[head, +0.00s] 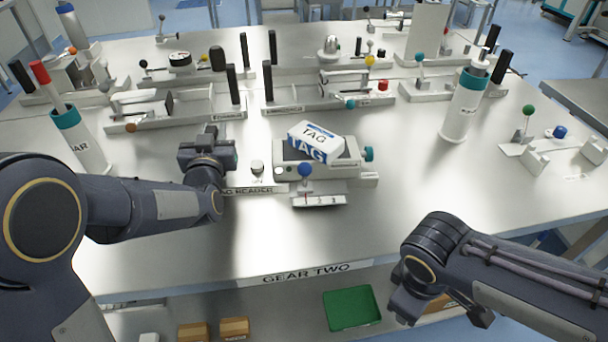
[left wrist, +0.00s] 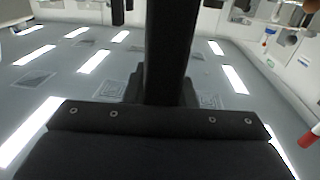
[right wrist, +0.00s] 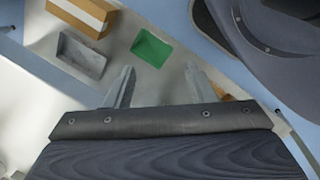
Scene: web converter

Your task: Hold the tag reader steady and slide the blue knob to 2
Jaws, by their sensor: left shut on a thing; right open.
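The tag reader (head: 345,172) is a light grey device on the table's middle, with a white-and-blue TAG box (head: 315,138) on top. Its blue knob (head: 305,169) stands upright at the left part of a small numbered scale (head: 319,200), left of the 2; the digits are small. My left gripper (head: 222,155) is left of the reader, apart from its body. It is shut on a dark upright bar (left wrist: 168,50), which fills the middle of the left wrist view; I cannot tell what it belongs to. My right gripper (right wrist: 160,88) is open and empty, beyond the table's front edge.
A teal knob (head: 368,154) sticks out from the reader's right side. Several fixtures with black handles stand behind. A teal-topped cylinder (head: 459,115) stands right, another (head: 85,140) left. A green tray (head: 352,308) lies on a lower shelf. The table's front right is clear.

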